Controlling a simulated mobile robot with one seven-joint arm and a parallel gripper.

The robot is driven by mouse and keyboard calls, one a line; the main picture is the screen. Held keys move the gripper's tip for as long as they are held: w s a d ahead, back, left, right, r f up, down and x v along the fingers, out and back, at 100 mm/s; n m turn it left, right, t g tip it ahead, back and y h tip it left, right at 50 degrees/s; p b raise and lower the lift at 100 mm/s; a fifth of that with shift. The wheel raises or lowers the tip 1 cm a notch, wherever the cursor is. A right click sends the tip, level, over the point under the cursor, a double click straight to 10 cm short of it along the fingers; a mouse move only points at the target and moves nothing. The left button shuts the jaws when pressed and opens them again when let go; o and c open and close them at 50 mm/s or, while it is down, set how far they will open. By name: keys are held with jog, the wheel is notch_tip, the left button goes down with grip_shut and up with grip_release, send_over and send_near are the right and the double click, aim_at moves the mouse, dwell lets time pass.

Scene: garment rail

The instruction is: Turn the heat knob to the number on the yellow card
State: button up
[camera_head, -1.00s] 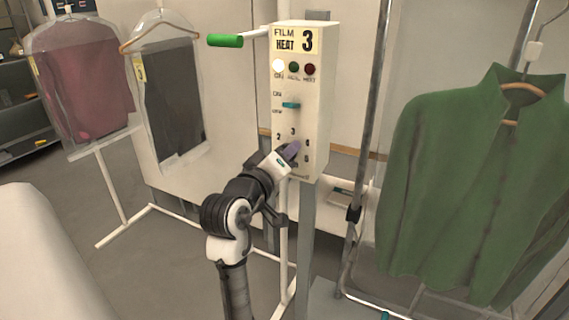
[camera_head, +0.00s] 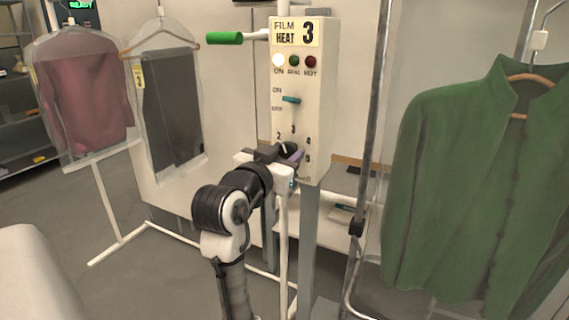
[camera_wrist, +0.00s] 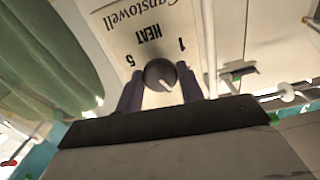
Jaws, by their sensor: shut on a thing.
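The yellow card (camera_head: 297,33) at the top of the white control box (camera_head: 320,95) reads "FILM HEAT 3". The dark round heat knob (camera_head: 289,148) is low on the box front, with numbers 2, 3 and 4 readable around it. My gripper (camera_head: 284,154) is at the knob, its fingers on either side. In the wrist view the knob (camera_wrist: 160,74) sits between the purple-grey fingers (camera_wrist: 160,90), which are shut on it. Its pale pointer mark slants toward the lower right in that upside-down view; the number it meets cannot be told. The 1, 5 and HEAT label show there.
A teal switch lever (camera_head: 291,99) and three lamps, the left one lit, sit above the knob. A green-gripped handle (camera_head: 225,38) sticks out left. A green jacket (camera_head: 470,185) hangs at right beside a metal post (camera_head: 373,120); bagged garments hang at left.

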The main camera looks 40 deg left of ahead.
jog(key=m+b, duration=0.2)
jog(key=m, duration=0.2)
jog(key=shift+f+m, duration=0.1)
jog(key=shift+m, duration=0.2)
jog(key=shift+b, duration=0.3)
jog(key=o, duration=1)
jog(key=b+v, duration=0.1)
jog(key=v, duration=1.3)
jog(key=shift+a+b, duration=0.1)
jog(key=shift+b, duration=0.25)
jog(key=shift+w, duration=0.1)
